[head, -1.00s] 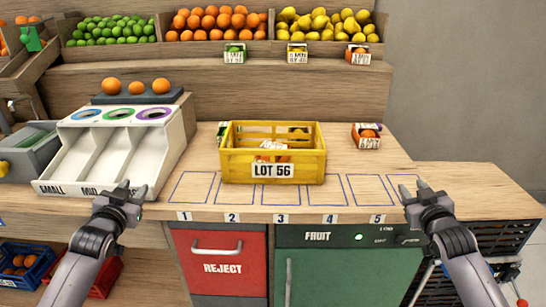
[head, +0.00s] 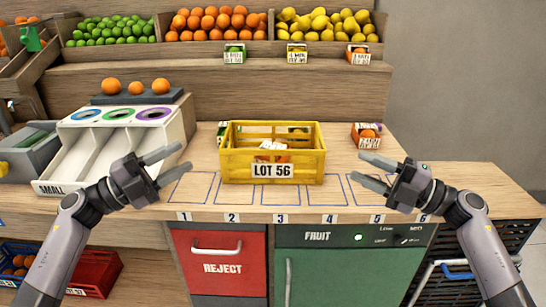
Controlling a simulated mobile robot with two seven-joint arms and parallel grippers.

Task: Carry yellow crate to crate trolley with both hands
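The yellow crate (head: 232,167) stands upright on the wooden counter, in the middle of the head view, with a white "LOT 56" label on its front. Something white and a little orange show inside it. My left gripper (head: 178,160) is open and empty, left of the crate and apart from it, fingers pointing right. My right gripper (head: 361,168) is open and empty, right of the crate and apart from it, fingers pointing left. I cannot make out a crate trolley for certain; a blue-handled metal frame (head: 455,272) shows partly at the lower right behind my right arm.
A sorting tray (head: 100,150) stands left of the crate. A small labelled box (head: 366,136) stands to its right. Numbered outlined spaces (head: 330,190) mark the counter's front. Fruit bins (head: 215,38) line the back. The counter's right part (head: 480,180) is clear.

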